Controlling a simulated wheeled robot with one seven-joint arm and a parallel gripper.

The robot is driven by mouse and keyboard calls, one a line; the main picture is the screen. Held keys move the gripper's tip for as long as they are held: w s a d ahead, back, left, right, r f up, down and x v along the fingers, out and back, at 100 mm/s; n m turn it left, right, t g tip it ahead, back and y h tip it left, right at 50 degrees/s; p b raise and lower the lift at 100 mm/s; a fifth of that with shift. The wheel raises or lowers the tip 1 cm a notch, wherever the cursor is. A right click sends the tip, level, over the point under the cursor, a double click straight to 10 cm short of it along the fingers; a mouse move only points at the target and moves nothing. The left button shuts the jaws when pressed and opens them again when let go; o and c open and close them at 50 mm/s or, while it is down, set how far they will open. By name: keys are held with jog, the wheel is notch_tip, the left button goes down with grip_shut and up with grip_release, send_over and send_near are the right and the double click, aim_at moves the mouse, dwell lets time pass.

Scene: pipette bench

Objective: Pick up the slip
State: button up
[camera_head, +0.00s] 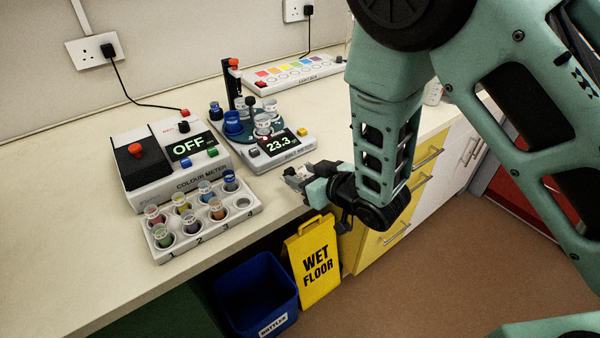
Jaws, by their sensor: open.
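My gripper (292,175) is at the front edge of the bench, just right of the meter with the 23.3 display. Its fingers point left and are open.
A colour meter (165,175) reading OFF, a rack (205,232) of coloured vials, a meter (283,150) showing 23.3 and a colour chart panel (294,75) stand on the bench. A blue bin (258,292) and a yellow wet-floor sign (316,262) stand below. The bench's left front is clear.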

aim_at(289, 169)
jog(key=p+x, duration=0.1)
jog(key=x, duration=0.3)
jog(key=shift+w+a, duration=0.2)
jog(key=shift+w, duration=0.05)
grip_shut()
